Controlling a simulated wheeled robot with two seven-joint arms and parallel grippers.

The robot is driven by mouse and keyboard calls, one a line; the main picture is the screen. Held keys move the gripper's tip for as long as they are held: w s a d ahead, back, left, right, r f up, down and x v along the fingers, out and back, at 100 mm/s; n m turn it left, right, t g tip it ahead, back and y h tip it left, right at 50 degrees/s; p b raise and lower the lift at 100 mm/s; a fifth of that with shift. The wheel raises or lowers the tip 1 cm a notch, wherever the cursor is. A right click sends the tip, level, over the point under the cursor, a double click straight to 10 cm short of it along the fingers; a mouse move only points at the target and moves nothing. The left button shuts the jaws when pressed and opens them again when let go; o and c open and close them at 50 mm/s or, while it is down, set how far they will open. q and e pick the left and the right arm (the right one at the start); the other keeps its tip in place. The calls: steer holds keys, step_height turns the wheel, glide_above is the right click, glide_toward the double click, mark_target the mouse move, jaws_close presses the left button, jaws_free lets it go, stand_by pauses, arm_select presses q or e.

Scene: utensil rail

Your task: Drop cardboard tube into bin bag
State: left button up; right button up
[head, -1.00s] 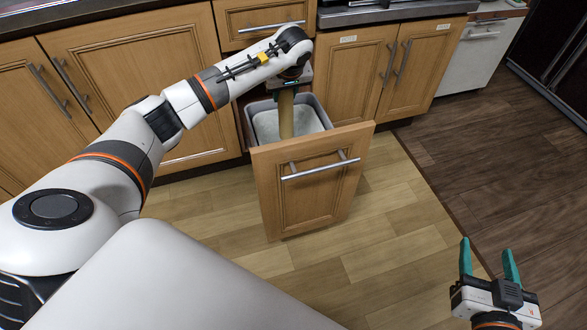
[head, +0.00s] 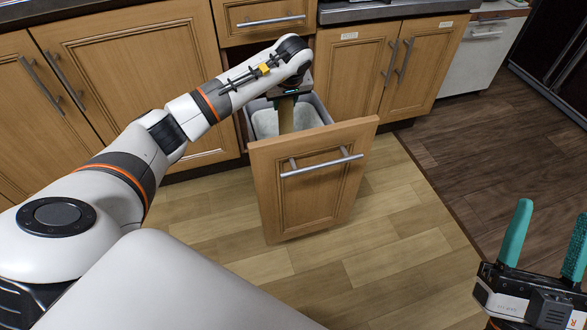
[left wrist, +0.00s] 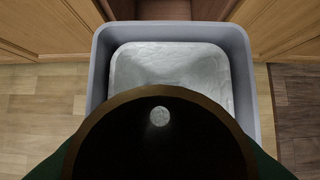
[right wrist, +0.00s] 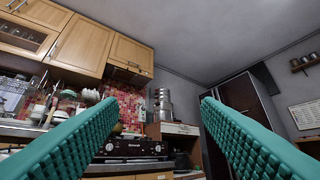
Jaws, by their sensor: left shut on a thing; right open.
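The brown cardboard tube (head: 286,118) hangs upright from my left gripper (head: 288,93), its lower part down inside the open bin. The left wrist view looks down into the tube's dark bore (left wrist: 120,135), with a pale spot of light at its far end. The pale bin bag (head: 265,122) lines the grey bin, and it also shows beyond the tube in the left wrist view (left wrist: 205,65). My left gripper is shut on the tube. My right gripper (head: 550,215) is open and empty at the lower right, far from the bin.
The grey bin (left wrist: 245,90) stands in a pulled-out wooden drawer (head: 315,190) with a metal bar handle. Wooden cabinets (head: 130,75) and a counter run behind it. The floor (head: 370,235) in front is clear. The right wrist view faces a stove (right wrist: 130,148) and upper cabinets.

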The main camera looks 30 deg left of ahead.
arm_select(q)
steer(key=shift+f, duration=0.15)
arm_select(e)
steer(key=shift+s+r+t+y, duration=0.4)
steer(key=shift+s, duration=0.05)
arm_select(q)
steer(key=o, duration=1.2)
steer(key=shift+o, duration=0.2)
arm_select(e)
steer(key=shift+d, duration=0.1)
arm_select(q)
steer(key=shift+d+r, duration=0.1)
steer(key=shift+r, duration=0.35)
steer(key=p+v, duration=0.3)
steer(key=v, duration=0.8)
arm_select(e)
steer(key=w+f+g+h, duration=0.3)
steer(key=w+f+g, duration=0.1)
steer(key=f+g, duration=0.5)
steer(key=shift+w+d+f+h, duration=0.3)
steer(key=shift+f, duration=1.05)
